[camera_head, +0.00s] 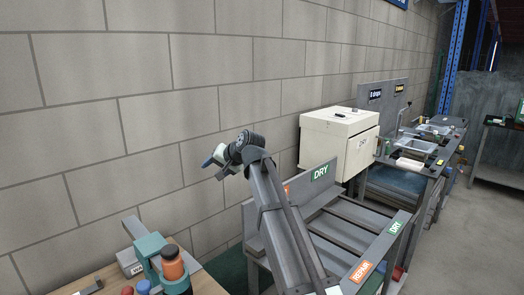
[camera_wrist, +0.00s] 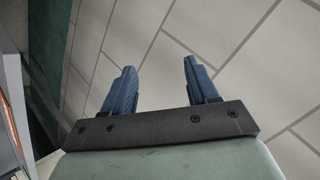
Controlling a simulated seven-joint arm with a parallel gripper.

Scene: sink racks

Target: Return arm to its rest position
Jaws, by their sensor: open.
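My gripper (camera_wrist: 160,80) shows in the wrist view with its two blue fingers spread apart and nothing between them. In the head view my gripper (camera_head: 208,162) is small, at the end of my raised arm, left of the middle. It is in front of the wall, clear of the rack and pointing left. Its fingers are too small there to tell apart.
A slatted rack (camera_head: 345,232) with DRY and REPAIR signs stands right of my arm. A cream box (camera_head: 338,140) is behind it, with a sink counter (camera_head: 425,145) farther right. A bench at lower left holds a teal device (camera_head: 150,247) and small coloured items.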

